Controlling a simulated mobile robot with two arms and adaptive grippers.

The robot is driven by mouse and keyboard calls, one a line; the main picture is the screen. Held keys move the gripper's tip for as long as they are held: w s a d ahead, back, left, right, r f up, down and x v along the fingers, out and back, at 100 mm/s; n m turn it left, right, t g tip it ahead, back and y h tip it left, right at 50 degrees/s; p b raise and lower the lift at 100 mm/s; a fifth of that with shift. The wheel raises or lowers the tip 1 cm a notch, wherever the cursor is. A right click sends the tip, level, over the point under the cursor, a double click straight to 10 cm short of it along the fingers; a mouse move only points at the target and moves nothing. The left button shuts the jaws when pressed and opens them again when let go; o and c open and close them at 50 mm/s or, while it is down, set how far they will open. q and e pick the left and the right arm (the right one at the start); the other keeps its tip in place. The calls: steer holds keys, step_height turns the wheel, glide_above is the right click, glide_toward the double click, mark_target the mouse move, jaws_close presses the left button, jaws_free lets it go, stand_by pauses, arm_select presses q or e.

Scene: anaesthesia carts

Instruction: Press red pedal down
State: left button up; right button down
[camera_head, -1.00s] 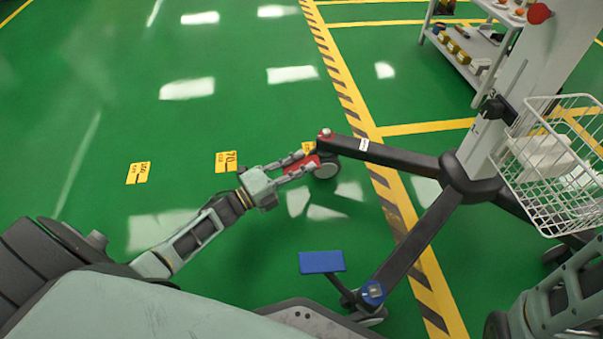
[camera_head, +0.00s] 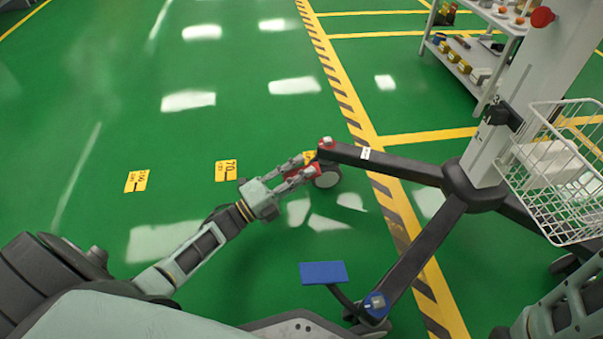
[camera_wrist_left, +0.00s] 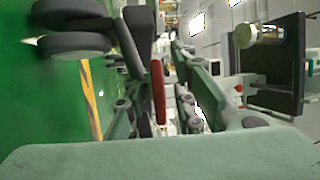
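The red pedal (camera_head: 313,171) sits low at the end of the dark cart leg (camera_head: 380,160), beside its caster. My left gripper (camera_head: 307,167) reaches it from the left. Its fingers are apart, one on each side of the pedal, and hide part of it. In the left wrist view the pedal (camera_wrist_left: 158,92) appears as a narrow red strip between the fingers. I cannot tell whether the fingers touch it or how far it is pressed. My right arm shows at the lower right, but its gripper is out of view.
A blue pedal (camera_head: 322,272) stands on the nearer leg, close to my base. A white wire basket (camera_head: 548,175) hangs on the cart's column. A shelf cart (camera_head: 470,65) stands at the back right.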

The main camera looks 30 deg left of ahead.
arm_select(q)
steer(key=v, duration=1.2)
steer(key=shift+r, duration=0.1)
stand_by(0.4)
